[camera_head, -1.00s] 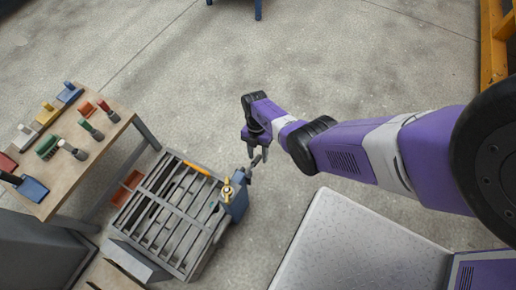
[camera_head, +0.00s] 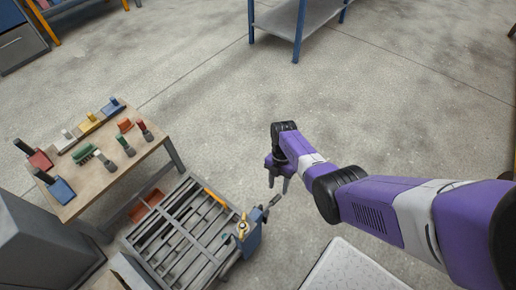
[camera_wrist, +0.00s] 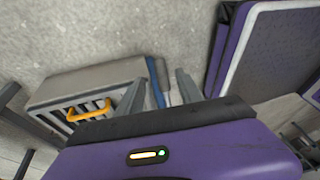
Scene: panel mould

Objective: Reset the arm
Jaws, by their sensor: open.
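My arm reaches in from the right in the head view, purple and white with black joints. In the wrist view my gripper (camera_wrist: 160,92) shows two grey fingers spread apart. The mould (camera_wrist: 90,85) lies beyond them to the left, with an orange handle (camera_wrist: 90,111) on it. A blue block with a brass fitting (camera_head: 243,228) sits at the mould's right edge in the head view.
A wooden table (camera_head: 95,180) at left carries several coloured hand tools. A red bin (camera_head: 146,205) sits beside the mould. A blue-framed table (camera_head: 300,20) stands at the back. A grey cabinet (camera_head: 40,240) is at lower left. The concrete floor between is open.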

